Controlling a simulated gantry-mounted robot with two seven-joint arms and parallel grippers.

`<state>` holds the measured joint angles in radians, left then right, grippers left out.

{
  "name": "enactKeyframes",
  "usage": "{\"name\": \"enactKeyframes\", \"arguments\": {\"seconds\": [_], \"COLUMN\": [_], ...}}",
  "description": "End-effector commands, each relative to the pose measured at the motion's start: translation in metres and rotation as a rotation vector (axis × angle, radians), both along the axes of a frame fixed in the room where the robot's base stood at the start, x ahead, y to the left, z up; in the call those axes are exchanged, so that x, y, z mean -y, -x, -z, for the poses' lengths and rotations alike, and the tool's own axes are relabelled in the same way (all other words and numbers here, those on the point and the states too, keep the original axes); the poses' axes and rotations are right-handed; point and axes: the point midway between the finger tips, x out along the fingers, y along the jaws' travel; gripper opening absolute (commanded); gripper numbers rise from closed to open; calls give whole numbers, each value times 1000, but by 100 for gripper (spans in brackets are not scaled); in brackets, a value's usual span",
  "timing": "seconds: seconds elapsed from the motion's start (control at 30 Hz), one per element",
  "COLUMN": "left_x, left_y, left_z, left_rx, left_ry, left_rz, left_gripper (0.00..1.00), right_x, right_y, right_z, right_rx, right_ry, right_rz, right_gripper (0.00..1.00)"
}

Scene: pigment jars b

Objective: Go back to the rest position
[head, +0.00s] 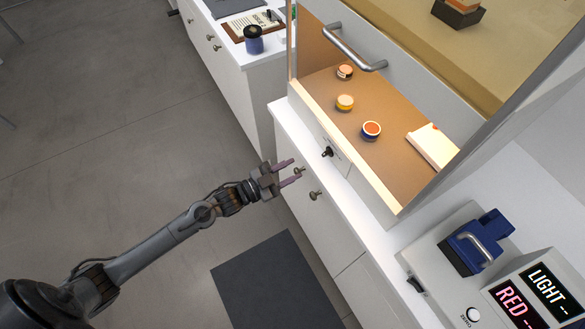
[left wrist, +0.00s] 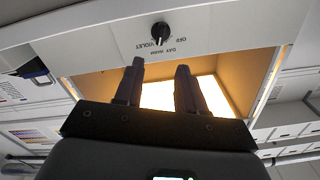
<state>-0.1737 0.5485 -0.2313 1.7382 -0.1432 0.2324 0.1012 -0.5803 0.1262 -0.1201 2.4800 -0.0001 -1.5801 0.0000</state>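My left gripper (head: 294,172) reaches in from the lower left in the head view. It is in front of the white cabinet, beside the lit viewing booth (head: 350,165). Its two fingers are apart and nothing shows between them. In the left wrist view the fingers of the left gripper (left wrist: 159,70) also stand apart and empty, with the booth's lit inside behind them. My right arm and right gripper show in neither view.
Several small jars, one a yellow jar (head: 345,103), stand in the booth near a white panel (head: 434,145). A dark jar (head: 253,40) stands on the back counter. A blue device (head: 477,243) and displays (head: 530,294) are at lower right. Open floor (head: 100,130) lies at left.

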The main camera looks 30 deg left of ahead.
Motion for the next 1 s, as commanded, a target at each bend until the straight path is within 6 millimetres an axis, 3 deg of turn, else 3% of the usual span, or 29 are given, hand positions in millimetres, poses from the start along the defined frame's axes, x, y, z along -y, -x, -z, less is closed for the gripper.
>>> {"name": "enactKeyframes", "arguments": {"seconds": [0.3,0.43,0.53,0.7,0.87,1.0], "left_x": [0,3,14,52,57,49], "left_y": [1,11,29,66,87,112], "left_z": [1,14,30,18,15,13], "left_rx": [-2,-29,-68,-151,-345,-553], "left_ry": [0,9,50,160,148,110], "left_rz": [0,-1,-10,-83,-219,-339], "left_gripper": [39,39,39,39,39,39], "right_x": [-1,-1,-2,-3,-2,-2], "right_y": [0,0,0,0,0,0], "right_z": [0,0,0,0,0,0], "right_rx": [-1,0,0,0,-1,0], "right_ry": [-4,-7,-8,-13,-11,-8], "right_rz": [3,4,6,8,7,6], "right_gripper": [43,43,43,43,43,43]}}
